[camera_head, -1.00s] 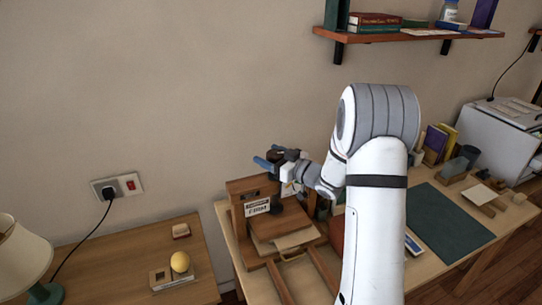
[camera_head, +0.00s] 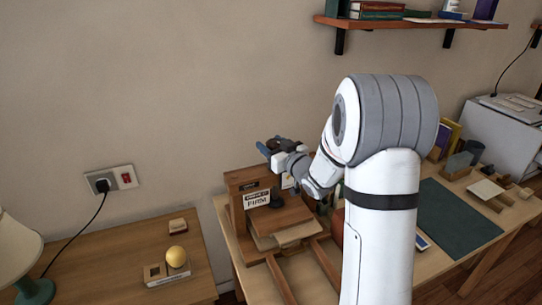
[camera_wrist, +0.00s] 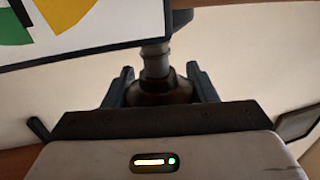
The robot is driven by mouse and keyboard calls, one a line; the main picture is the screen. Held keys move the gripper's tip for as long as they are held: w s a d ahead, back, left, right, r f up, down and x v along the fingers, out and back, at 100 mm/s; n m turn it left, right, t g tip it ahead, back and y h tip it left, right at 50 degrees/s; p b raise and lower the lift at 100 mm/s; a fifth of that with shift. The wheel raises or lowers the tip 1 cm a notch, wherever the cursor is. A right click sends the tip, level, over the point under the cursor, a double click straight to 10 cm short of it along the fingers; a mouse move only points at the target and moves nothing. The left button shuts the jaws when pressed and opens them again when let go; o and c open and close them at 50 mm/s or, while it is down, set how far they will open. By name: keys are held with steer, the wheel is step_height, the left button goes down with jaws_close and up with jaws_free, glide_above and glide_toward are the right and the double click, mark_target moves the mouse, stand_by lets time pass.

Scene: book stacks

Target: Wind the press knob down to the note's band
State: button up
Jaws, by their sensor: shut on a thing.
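The wooden press (camera_head: 238,186) stands on the workbench, left of my arm. A white note (camera_head: 257,199) on its front reads "FIRM", with a smaller line above. My gripper (camera_head: 270,148), with blue fingers, is at the top of the press. In the wrist view my gripper (camera_wrist: 163,88) has a finger on each side of the dark round press knob (camera_wrist: 162,92) and is shut on it. A grey shaft (camera_wrist: 155,58) extends from the knob. A white panel (camera_wrist: 112,30) with green, yellow and black areas shows at upper left, partly cut off; I see no pointer on it.
A dark green mat (camera_head: 455,218) lies right of my arm. A wall shelf (camera_head: 400,21) hangs above. My arm hides part of the bench.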

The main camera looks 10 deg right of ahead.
steer(key=shift+r+m+t+h+b, duration=0.1)
steer(key=shift+m+t+h+b, duration=0.2)
steer(key=shift+m+h+b, duration=0.3)
steer(key=shift+d+r, duration=0.1)
steer(key=o, duration=1)
steer(key=shift+c, duration=0.2)
steer(key=shift+s, duration=0.1)
steer(key=b+v, duration=0.1)
steer(key=v, duration=0.6)
steer(key=shift+s, duration=0.3)
steer(key=shift+d, duration=0.1)
